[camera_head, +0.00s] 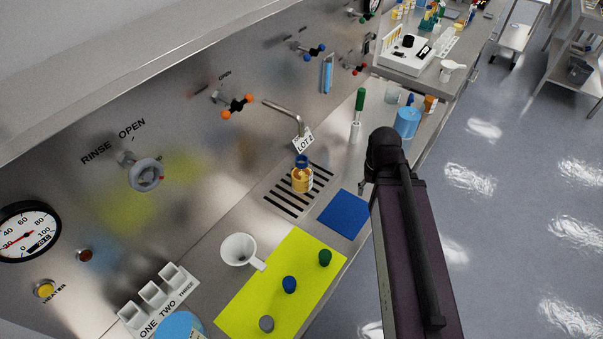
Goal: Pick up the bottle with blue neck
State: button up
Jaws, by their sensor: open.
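The bottle with the blue neck (302,178) stands upright on the slotted drain grate (281,202), below the bent spout (284,108). Its body is clear with amber contents. A white "LOT 2" tag (304,141) shows just above it. My dark arm reaches up from the bottom right, to the right of the bottle and apart from it in the picture. My gripper cannot be made out; the arm's dark joint covers the area behind it.
A blue mat (343,214) lies right of the grate. A yellow mat (262,301) with several caps and a white funnel (238,249) are nearer. A green-topped tube (356,125) and a blue container (407,122) stand behind. Valves line the wall; an overhead ledge runs above.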

aim_at(302, 171)
jog(key=u, duration=0.2)
jog(key=k, duration=1.4)
jog(key=z, duration=0.5)
jog(key=i, duration=1)
jog(key=z, duration=0.05)
